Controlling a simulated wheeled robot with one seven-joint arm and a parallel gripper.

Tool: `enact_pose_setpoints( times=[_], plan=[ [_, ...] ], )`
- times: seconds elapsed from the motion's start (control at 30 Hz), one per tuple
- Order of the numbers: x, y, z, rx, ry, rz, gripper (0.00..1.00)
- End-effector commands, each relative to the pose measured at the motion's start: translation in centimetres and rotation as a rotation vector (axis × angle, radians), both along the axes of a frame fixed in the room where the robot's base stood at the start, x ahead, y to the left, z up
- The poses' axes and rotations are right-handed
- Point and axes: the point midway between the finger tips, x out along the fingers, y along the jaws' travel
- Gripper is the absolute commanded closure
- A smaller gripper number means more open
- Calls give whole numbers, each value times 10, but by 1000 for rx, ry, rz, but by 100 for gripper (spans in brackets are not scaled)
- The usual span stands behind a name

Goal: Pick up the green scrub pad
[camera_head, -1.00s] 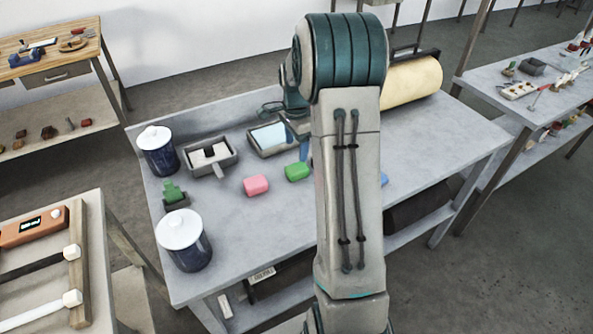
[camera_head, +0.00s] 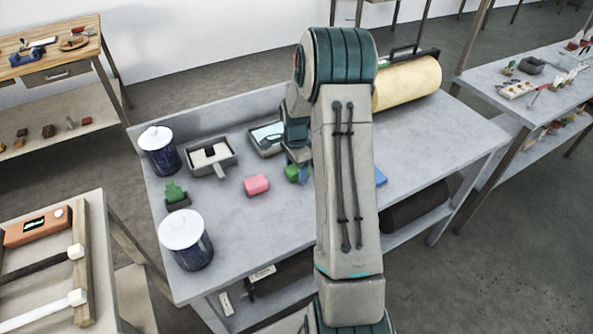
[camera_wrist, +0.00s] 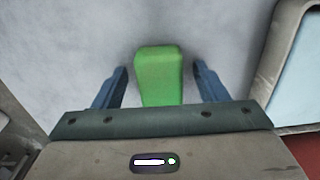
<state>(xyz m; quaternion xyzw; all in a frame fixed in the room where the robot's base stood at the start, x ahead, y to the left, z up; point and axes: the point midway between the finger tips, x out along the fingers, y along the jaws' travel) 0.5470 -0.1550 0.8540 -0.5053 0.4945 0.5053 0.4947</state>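The green scrub pad (camera_wrist: 159,75) lies on the grey table between the two blue fingers of my gripper (camera_wrist: 160,85) in the wrist view. A strip of bare table shows between the pad and each finger, so the gripper is open and holds nothing. The pad's near end is hidden behind the gripper body. In the head view the green scrub pad (camera_head: 291,172) is partly covered by my gripper (camera_head: 300,170), which hangs over its right side. How high the fingertips are above the table I cannot tell.
A pink pad (camera_head: 256,184) lies left of the green one. A grey tray with light blue inside (camera_head: 256,143) is just behind. A grey box (camera_head: 231,157), two lidded dark blue jars (camera_head: 204,252) and a green block (camera_head: 174,191) stand to the left; a yellow roll (camera_head: 412,82) lies behind right.

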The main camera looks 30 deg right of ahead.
Motion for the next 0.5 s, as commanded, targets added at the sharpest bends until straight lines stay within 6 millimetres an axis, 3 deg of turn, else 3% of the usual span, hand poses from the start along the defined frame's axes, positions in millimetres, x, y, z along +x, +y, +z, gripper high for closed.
enact_pose_setpoints(
  times=[0.03,0.17,0.5],
  plan=[
    [0,0,0,0,0,0,45],
    [0,0,0,0,0,0,81],
    [1,0,4,-1,-1,0,81]
  ],
)
